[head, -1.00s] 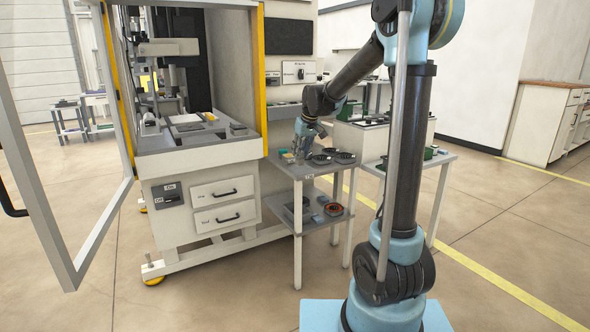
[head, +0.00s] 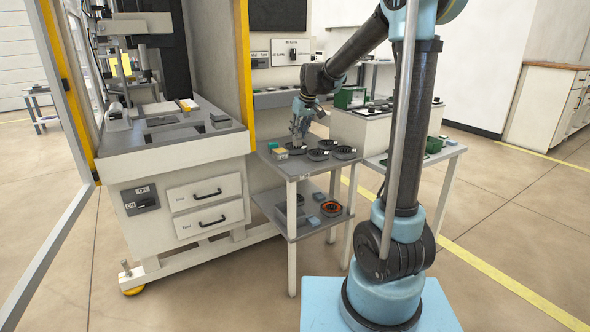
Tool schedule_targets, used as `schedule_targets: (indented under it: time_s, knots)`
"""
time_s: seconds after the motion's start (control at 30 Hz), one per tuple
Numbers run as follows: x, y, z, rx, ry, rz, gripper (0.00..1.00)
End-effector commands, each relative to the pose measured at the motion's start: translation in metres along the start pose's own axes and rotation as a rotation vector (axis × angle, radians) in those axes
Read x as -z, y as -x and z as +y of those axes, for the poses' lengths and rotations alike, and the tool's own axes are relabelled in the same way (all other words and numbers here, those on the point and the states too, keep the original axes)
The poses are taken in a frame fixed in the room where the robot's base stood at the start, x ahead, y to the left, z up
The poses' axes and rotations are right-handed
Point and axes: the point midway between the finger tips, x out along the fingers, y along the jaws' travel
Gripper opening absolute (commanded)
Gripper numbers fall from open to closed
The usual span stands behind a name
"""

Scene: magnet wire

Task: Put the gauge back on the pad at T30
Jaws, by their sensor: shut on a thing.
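My gripper (head: 299,138) is at the end of my arm, fingers pointing down over the back left part of the small grey side table (head: 295,172). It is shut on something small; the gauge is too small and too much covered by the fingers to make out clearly. Several black round dishes (head: 317,155) stand on the table to the right of the gripper. A small teal and yellow item (head: 280,153) is at its lower left. I cannot pick out the pad or read a T30 mark.
A machine with a yellow-edged frame (head: 243,70) and white drawers (head: 205,202) stands close on the left. The table's lower shelf (head: 268,204) holds an orange-brown ring (head: 331,208). Another bench (head: 425,158) stands on the right. The floor in front is clear.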

Motion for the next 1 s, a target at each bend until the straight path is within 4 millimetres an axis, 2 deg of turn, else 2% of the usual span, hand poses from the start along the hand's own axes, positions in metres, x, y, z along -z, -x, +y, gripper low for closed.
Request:
schedule_targets:
  time_s: [0.33, 0.6, 0.87, 1.0]
  knots:
    - [0.001, -0.006, -0.010, 0.005, 0.012, 0.000, 0.00]
    - [-0.014, -0.043, -0.011, 0.005, 0.012, 0.000, 0.00]
    - [-0.022, -0.062, -0.010, 0.005, 0.012, 0.000, 0.00]
    - [-0.029, -0.080, -0.010, 0.005, 0.011, 0.000, 0.00]
